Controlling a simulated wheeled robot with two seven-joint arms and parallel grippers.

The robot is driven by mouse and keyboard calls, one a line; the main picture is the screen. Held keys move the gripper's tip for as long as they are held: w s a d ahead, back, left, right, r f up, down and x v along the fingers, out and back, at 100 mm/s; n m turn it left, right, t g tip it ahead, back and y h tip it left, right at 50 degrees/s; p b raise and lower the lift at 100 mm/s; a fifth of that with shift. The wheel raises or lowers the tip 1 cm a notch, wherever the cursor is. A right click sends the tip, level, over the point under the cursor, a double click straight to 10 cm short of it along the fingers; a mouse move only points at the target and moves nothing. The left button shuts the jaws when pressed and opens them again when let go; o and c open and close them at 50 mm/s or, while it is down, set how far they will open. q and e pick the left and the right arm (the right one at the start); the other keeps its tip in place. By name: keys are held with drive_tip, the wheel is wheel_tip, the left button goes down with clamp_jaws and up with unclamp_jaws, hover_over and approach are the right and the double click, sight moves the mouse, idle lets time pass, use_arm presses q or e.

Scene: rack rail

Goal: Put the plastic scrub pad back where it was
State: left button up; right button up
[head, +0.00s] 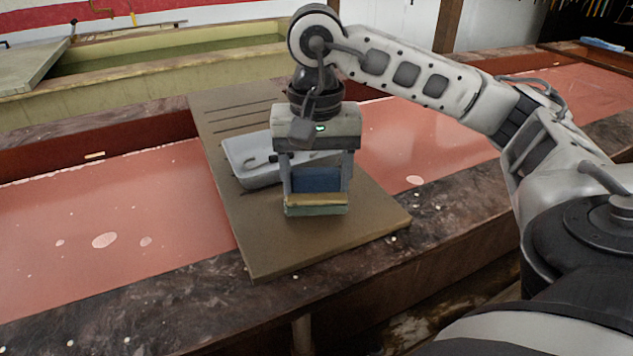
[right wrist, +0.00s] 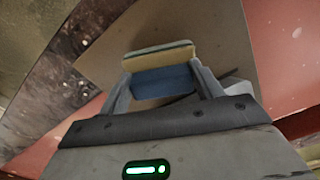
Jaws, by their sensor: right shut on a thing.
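My right gripper (head: 317,196) points down over the brown board, shut on the scrub pad (head: 316,199). The pad looks like a small block with a blue face and yellow and green bands; I cannot tell whether these are all one piece. In the right wrist view the pad (right wrist: 158,56) sits crosswise between the two finger ends. It is low, close to the board; whether it touches the board I cannot tell. My left gripper is not in view.
The grooved brown board (head: 262,245) lies across a red-floored trough with dark, stone-like rims. A pale grey tray (head: 238,160) lies on the board, left of and behind the gripper, partly hidden by it. The board's front right part is bare.

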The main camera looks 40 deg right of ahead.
drive_tip(key=shift+f, duration=0.7)
